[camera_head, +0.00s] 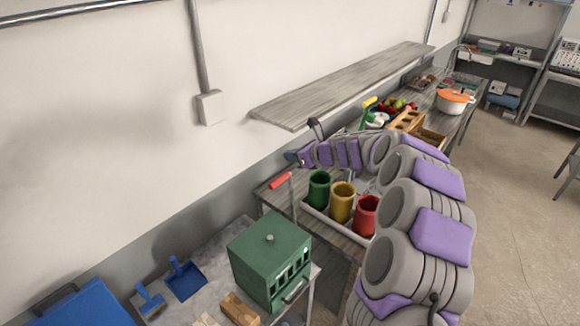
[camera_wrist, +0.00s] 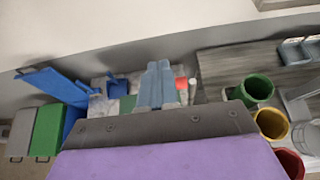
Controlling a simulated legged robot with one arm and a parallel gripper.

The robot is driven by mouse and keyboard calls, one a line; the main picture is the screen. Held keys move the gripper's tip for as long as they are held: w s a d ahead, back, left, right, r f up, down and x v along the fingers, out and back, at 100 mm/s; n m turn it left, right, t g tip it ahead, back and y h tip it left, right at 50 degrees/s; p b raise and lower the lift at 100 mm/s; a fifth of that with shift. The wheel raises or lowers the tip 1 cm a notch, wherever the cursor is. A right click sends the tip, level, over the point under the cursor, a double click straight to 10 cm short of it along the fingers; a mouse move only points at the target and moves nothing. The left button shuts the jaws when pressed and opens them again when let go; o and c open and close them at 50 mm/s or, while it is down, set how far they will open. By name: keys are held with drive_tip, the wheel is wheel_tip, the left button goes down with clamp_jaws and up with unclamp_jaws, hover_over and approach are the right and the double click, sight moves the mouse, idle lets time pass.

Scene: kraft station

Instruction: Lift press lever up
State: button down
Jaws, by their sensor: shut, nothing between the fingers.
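A lever with a red grip (camera_head: 280,180) and a grey bar stands at the near left end of the wooden bench; I take it to be the press lever. The red grip also shows in the wrist view (camera_wrist: 181,83), just right of my fingertips. My gripper (camera_head: 291,157) is at the end of my bent arm, above and behind the lever in the head view. In the wrist view its two blue-grey fingers (camera_wrist: 156,82) are together and hold nothing. I cannot tell whether they touch the grip. The press body is mostly hidden.
Green (camera_head: 319,190), yellow (camera_head: 342,202) and red (camera_head: 366,215) cups stand in a tray right of the lever. A green oven-like box (camera_head: 270,258) stands in front. A wooden shelf (camera_head: 340,85) juts from the wall above the bench. A blue dustpan (camera_head: 185,280) lies left.

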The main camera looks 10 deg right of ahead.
drive_tip(key=shift+s+a+r, duration=0.1)
drive_tip(key=shift+s+r, duration=0.05)
drive_tip(key=shift+r, duration=0.95)
drive_tip(key=s+a+f+n+g+b, duration=0.25)
drive_tip(key=s+a+n+b, duration=0.2)
drive_tip(key=s, duration=0.45)
drive_tip(key=s+a+f+n+g+b, duration=0.2)
drive_tip(key=s+a+f+n+b, duration=0.3)
drive_tip(key=s, duration=0.4)
drive_tip(key=s+a+f+n+g+b, duration=0.2)
drive_tip(key=s+a+n+g+b, duration=0.15)
drive_tip(key=s+n, duration=0.45)
drive_tip(key=s+d+f+n+g+h+b, duration=0.1)
drive_tip(key=s+f, duration=0.4)
drive_tip(key=s, duration=0.5)
drive_tip(key=s+d+f+n+g+h+b, duration=0.1)
drive_tip(key=s+d+f+n+h+b, duration=0.3)
drive_tip(key=s, duration=0.6)
drive_tip(key=s+d+f+n+g+h+b, duration=0.1)
drive_tip(key=s+d+f+n+h+b, duration=0.1)
drive_tip(key=s+d+f+n+b, duration=0.4)
drive_tip(key=s+f, duration=0.2)
drive_tip(key=s, duration=0.2)
drive_tip(key=shift+s+d+f+g+h, duration=0.15)
drive_tip(key=shift+s+f+g+h, duration=0.05)
drive_tip(key=shift+g+h, duration=0.1)
drive_tip(key=c, duration=1.9)
unclamp_jaws()
